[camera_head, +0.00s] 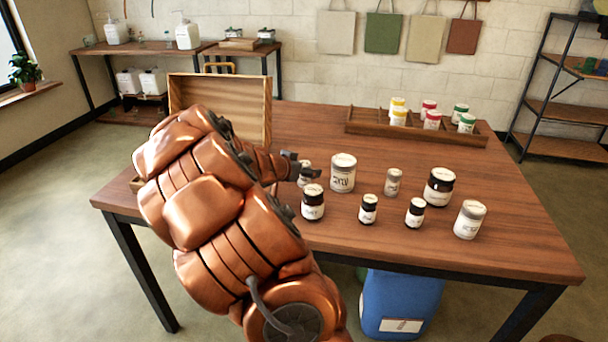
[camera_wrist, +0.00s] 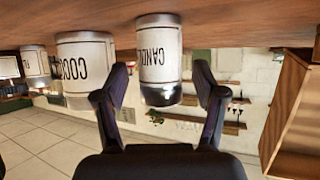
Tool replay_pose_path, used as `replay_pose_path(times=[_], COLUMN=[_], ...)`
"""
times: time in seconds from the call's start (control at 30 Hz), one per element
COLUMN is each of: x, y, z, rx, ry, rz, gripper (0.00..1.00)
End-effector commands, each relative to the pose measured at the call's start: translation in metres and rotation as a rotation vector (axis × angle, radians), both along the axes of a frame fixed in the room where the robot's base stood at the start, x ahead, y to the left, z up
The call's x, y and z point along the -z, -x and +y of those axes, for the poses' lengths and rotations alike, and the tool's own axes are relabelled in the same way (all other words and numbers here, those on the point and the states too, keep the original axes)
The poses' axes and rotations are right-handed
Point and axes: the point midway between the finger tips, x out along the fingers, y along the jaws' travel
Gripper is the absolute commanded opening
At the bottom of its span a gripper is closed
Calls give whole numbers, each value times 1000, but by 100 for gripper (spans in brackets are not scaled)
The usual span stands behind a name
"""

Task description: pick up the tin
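Several tins and jars stand on the wooden table (camera_head: 270,218). A small white-labelled tin (camera_head: 306,180) stands at the left of the group, partly hidden behind my gripper (camera_head: 298,167) in the head view. In the wrist view, which is upside down, a tin with a label starting "CAND" (camera_wrist: 159,50) and a metallic lid shows between the fingers of my gripper (camera_wrist: 161,75). The fingers are open, with a gap on each side of the tin. A wider white tin (camera_head: 343,175) stands to its right; it seems to be the larger labelled tin (camera_wrist: 86,62) in the wrist view.
A dark-lidded jar (camera_head: 313,206) stands in front, close to my gripper. Smaller jars (camera_head: 368,212) and another white tin (camera_head: 469,222) stand to the right. A wooden tray (camera_head: 360,128) with coloured tins lies at the back. An open wooden case (camera_head: 245,97) stands behind my arm.

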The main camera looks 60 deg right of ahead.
Motion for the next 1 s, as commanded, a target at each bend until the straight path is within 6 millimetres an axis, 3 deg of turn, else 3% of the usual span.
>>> replay_pose_path(times=[0.07,0.6,1.0], x=[0,0,-8], y=[0,0,0], z=[0,0,0], rx=[0,0,0], ry=[0,0,1], rz=[0,0,-2], gripper=[62,6,4])
